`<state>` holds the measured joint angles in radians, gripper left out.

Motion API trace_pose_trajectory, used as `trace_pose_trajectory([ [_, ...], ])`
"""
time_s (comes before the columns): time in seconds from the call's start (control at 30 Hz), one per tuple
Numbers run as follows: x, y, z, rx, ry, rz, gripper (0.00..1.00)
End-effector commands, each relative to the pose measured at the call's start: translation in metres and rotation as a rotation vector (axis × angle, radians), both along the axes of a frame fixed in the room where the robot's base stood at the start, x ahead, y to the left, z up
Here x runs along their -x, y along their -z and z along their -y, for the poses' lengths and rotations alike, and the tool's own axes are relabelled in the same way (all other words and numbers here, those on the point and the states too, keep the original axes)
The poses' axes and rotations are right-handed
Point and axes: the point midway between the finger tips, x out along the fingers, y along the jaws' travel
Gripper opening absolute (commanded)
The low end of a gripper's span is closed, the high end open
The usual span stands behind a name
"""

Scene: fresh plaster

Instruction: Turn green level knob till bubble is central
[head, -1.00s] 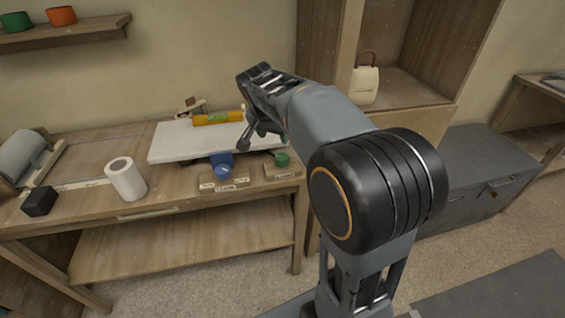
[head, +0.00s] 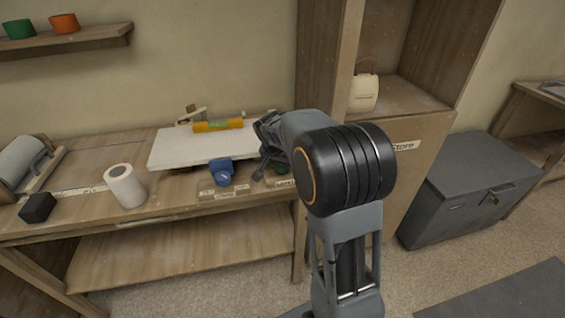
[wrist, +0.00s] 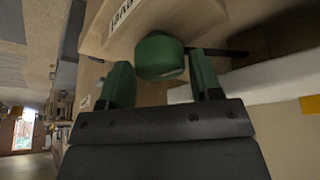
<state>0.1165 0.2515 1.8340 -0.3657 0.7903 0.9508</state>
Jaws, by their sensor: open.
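The green knob (wrist: 160,56) sits on a wooden block just beyond and between my fingertips in the wrist view. In the head view only a sliver of the green knob (head: 281,169) shows behind my gripper. My gripper (wrist: 162,80) is open, with one green finger on each side of the knob's near end; contact cannot be told. In the head view my gripper (head: 266,165) is over the bench's right end. The yellow-orange spirit level (head: 217,125) lies on the white board (head: 180,150); its bubble is too small to read.
A blue knob (head: 221,172) stands on a labelled block left of my gripper. A white roll (head: 125,186) and a black cube (head: 37,207) are on the bench's left. A grey chest (head: 470,190) stands on the floor at right.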

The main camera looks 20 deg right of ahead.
Motion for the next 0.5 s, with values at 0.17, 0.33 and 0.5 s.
trace_pose_trajectory([
  [0.17, -0.0001, 0.0004, 0.0003, 0.000, 0.000, 0.000, 0.58],
  [0.33, -0.0001, 0.0002, 0.0002, 0.000, 0.000, 0.000, 0.50],
  [0.5, 0.0000, 0.0001, 0.0002, 0.000, 0.000, 0.000, 0.33],
])
